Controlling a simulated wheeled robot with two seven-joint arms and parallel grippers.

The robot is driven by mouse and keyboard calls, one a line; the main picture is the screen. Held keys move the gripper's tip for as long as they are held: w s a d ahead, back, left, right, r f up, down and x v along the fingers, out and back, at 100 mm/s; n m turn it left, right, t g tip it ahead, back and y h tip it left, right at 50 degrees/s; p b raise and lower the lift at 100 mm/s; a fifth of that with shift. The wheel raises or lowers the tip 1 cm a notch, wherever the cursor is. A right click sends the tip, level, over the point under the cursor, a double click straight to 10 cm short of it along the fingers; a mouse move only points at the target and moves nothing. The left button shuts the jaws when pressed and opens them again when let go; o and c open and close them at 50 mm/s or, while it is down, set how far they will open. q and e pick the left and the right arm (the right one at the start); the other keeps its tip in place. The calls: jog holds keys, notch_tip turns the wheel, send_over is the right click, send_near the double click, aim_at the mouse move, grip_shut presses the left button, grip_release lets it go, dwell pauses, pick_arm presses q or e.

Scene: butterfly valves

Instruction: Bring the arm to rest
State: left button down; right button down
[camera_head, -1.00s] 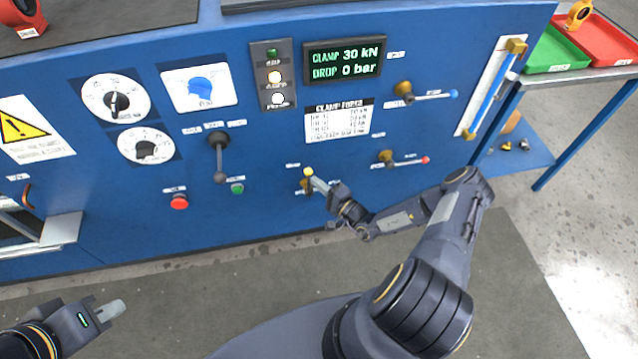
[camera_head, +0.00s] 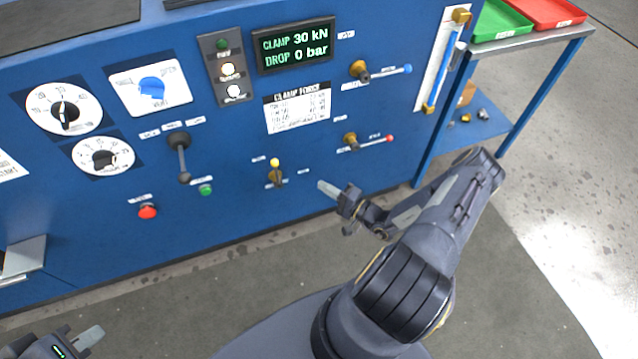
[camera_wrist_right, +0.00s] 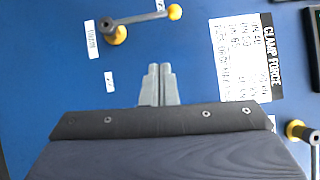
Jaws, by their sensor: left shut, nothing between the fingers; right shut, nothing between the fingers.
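My right arm reaches in from the lower right in the head view. Its gripper (camera_head: 326,188) is shut and empty, in front of the blue panel (camera_head: 235,225). It is apart from the small yellow-knobbed lever valve (camera_head: 275,173), which stands to its left with the knob up. In the right wrist view the shut fingertips (camera_wrist_right: 159,70) point at the panel, with a yellow-knobbed lever (camera_wrist_right: 140,18) beyond them. My left gripper (camera_head: 88,338) is shut and empty at the lower left, partly cut off by the frame's bottom edge.
A blue-handled valve (camera_head: 380,71) and a red-handled valve (camera_head: 368,141) project from the panel, above and right of my right gripper. A cart with green (camera_head: 500,20) and red (camera_head: 548,10) trays stands at the right. Grey floor (camera_head: 190,300) lies clear before the panel.

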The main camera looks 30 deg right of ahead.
dwell(0.5)
jog(key=s+a+r+n+g+y+p, duration=0.15)
jog(key=a+r+n+g, duration=0.25)
jog(key=r, duration=0.5)
jog(key=s+a+r+n+g+y, duration=0.1)
jog(key=a+r+n+g+y, duration=0.3)
jog(key=r, duration=0.5)
jog(key=s+a+r+n+g+y+p, duration=0.1)
jog(key=a+r+n+g, duration=0.35)
jog(key=r, duration=0.45)
jog(key=s+a+r+h+p, duration=0.1)
jog(key=s+r+h+p, duration=0.2)
jog(key=s+r+h, duration=0.6)
jog(key=s+r+t, duration=0.1)
jog(key=s+r, duration=0.3)
jog(key=s, duration=0.4)
jog(key=shift+r, duration=0.25)
